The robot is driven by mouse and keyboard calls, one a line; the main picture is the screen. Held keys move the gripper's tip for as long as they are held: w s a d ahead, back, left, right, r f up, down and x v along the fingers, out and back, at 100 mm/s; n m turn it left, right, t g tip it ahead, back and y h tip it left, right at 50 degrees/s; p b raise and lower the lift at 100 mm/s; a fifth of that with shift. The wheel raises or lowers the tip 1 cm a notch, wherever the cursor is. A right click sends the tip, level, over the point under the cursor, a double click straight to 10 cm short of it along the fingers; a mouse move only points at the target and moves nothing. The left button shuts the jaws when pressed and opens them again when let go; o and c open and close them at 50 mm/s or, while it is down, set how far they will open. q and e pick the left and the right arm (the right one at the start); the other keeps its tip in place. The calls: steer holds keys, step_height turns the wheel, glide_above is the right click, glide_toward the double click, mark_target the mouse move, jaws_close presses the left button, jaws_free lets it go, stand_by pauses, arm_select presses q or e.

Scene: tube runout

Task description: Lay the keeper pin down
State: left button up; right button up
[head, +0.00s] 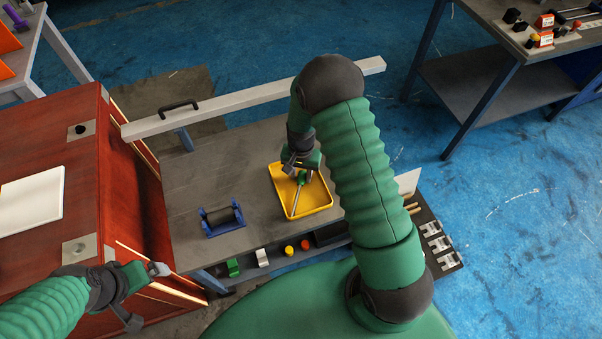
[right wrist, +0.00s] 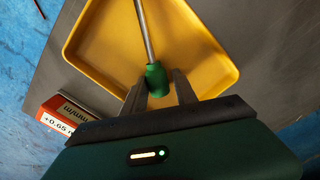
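The keeper pin, which I take to be the metal rod with a green handle (right wrist: 157,80), has its shaft reaching across the yellow tray (right wrist: 100,83). In the head view the pin (head: 297,203) slants over the tray (head: 323,208). My right gripper (right wrist: 159,78) has one finger on each side of the green handle, close against it, and appears shut on it. Whether the shaft rests on the tray floor is hard to tell. My left gripper (head: 160,269) is at the lower left by the red cabinet, away from the tray; its fingers are too small to read.
A blue cradle with a dark roller (head: 222,217) stands left of the tray on the grey bench (head: 190,175). A long pale bar (head: 250,97) with a black handle runs behind. The red cabinet (head: 85,150) borders the left. A red-and-white label block (right wrist: 68,113) is near the tray.

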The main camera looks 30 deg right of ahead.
steer(key=o, duration=0.3)
steer(key=shift+d, duration=0.1)
steer(key=shift+o, duration=0.2)
steer(key=o, duration=0.5)
steer(key=shift+o, duration=0.2)
step_height(320, 180, up, 7)
steer(key=p, duration=0.6)
steer(key=shift+r+p, duration=0.1)
steer(key=shift+p, duration=0.2)
